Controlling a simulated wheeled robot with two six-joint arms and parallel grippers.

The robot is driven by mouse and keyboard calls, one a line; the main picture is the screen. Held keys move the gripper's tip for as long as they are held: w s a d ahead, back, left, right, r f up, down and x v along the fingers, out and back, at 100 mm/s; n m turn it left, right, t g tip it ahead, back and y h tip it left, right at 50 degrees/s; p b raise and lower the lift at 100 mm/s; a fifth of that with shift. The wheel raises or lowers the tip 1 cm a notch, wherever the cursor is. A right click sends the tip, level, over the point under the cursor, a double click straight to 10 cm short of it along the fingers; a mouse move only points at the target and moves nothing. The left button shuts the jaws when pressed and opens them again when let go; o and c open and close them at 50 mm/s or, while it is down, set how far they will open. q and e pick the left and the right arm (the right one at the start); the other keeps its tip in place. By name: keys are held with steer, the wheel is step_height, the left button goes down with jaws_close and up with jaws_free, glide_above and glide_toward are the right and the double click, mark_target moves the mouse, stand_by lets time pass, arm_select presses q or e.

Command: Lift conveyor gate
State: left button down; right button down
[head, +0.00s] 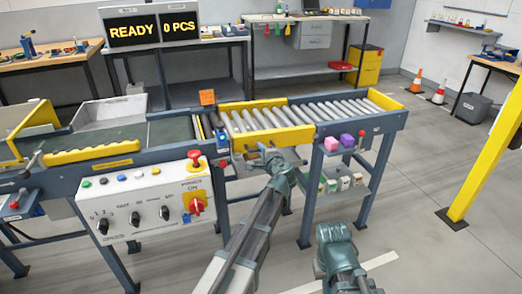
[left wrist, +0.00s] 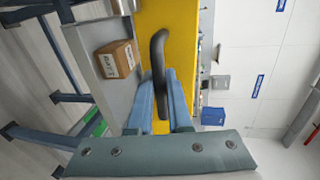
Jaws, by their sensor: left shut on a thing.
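The conveyor gate is a short roller section with yellow side panels (head: 284,136), in line between the belt and the longer roller run in the head view. Its yellow panel (left wrist: 182,20) fills the upper middle of the left wrist view. A black bar handle (left wrist: 158,48) stands out from that panel. My left gripper (head: 268,155) is at the gate's near side, and its blue fingers (left wrist: 161,82) are shut on the handle. The fingers partly hide the handle. The gate looks level with the rollers.
A control box (head: 150,206) with knobs and a red switch hangs left of the gate. Pink and purple blocks (head: 338,141) sit on a ledge to the right. A yellow post (head: 488,150) stands at far right. The right floor is mostly clear.

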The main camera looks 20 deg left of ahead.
arm_select(q)
steer(key=shift+r+p, duration=0.45)
steer(key=r+m+p, duration=0.1)
steer(key=r+p, duration=0.1)
steer(key=d+r+m+p, duration=0.1)
steer(key=r+p, duration=0.2)
steer(key=w+r+m+y+p, duration=0.1)
steer(key=r+p, duration=0.1)
steer(key=shift+d+r+g+p, duration=0.2)
steer(key=shift+r+g+p, duration=0.1)
steer(key=shift+r, duration=0.1)
steer(key=w+d+r+m+y+p, duration=0.1)
steer(key=w+d+r+m+p, duration=0.3)
steer(key=d+r+p, duration=0.1)
steer(key=w+d+r+m+y+p, duration=0.1)
steer(key=w+d+r+m+p, duration=0.3)
steer(key=d+r, duration=0.3)
steer(key=shift+r+p, duration=0.5)
steer(key=shift+p, duration=0.2)
steer(key=shift+s, duration=0.1)
